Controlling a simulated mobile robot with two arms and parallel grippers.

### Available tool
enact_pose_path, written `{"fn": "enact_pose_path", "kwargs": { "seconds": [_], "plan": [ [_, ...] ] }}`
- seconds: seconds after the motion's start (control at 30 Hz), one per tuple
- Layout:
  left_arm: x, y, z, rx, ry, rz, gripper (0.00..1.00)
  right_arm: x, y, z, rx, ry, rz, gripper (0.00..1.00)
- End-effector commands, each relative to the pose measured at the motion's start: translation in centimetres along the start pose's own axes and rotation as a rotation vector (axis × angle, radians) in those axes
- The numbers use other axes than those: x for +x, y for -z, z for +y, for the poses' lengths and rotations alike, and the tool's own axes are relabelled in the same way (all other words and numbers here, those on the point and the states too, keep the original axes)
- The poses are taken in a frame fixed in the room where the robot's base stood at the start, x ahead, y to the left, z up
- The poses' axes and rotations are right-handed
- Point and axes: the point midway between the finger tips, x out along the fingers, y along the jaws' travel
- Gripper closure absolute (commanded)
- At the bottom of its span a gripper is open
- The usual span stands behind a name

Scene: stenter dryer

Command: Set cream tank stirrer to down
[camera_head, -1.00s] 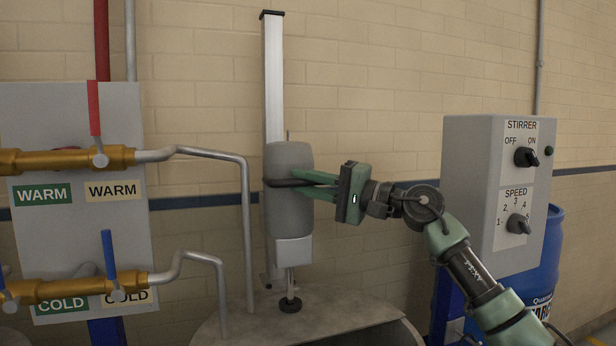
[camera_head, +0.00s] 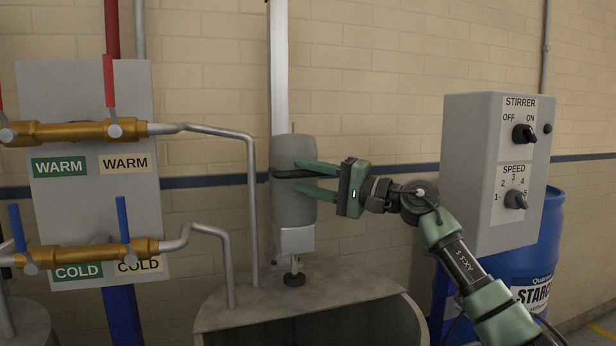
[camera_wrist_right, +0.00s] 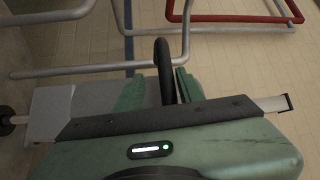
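The stirrer's grey motor body (camera_head: 294,205) sits on a vertical metal rail (camera_head: 279,70) above the cream tank (camera_head: 330,295). A short shaft below it meets a dark collar (camera_head: 294,279) on the tank top. A black handle (camera_head: 283,174) sticks out of the body; it also shows in the right wrist view (camera_wrist_right: 163,65). My right gripper (camera_head: 316,181) is open at the body's right side. Its green fingers are spread, with the handle between them and a gap visible on the side of the left finger in the wrist view (camera_wrist_right: 160,90). My left gripper is out of view.
A grey control box (camera_head: 465,170) with stirrer and speed knobs stands to the right, before a blue barrel (camera_head: 545,250). Brass warm and cold valves (camera_head: 75,132) with bent pipes (camera_head: 252,200) are on the left. The brick wall is close behind.

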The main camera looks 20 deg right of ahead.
Motion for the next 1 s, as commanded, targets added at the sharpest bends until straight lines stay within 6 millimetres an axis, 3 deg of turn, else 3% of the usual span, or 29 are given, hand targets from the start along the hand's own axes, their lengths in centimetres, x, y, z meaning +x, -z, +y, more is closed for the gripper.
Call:
{"fn": "enact_pose_path", "kwargs": {
  "seconds": [0.17, 0.33, 0.8, 1.0],
  "plan": [
    [0.0, 0.0, 0.0, 0.0, 0.0, 0.0, 0.64, 0.0, 0.1, -0.5, -0.002, 0.004, 0.003, 0.62],
    [0.0, 0.0, 0.0, 0.0, 0.0, 0.0, 0.64, 0.2, 0.4, -2.6, -0.005, 0.008, 0.004, 0.62],
    [-0.9, 0.1, 0.1, -0.001, -0.001, 0.0, 0.64, 1.8, 1.9, -14.6, -0.003, 0.013, 0.002, 0.62],
    [-1.8, 0.1, 0.1, -0.001, -0.001, -0.001, 0.64, 2.4, 2.4, -18.3, -0.001, 0.009, 0.0, 0.62]
  ]
}}
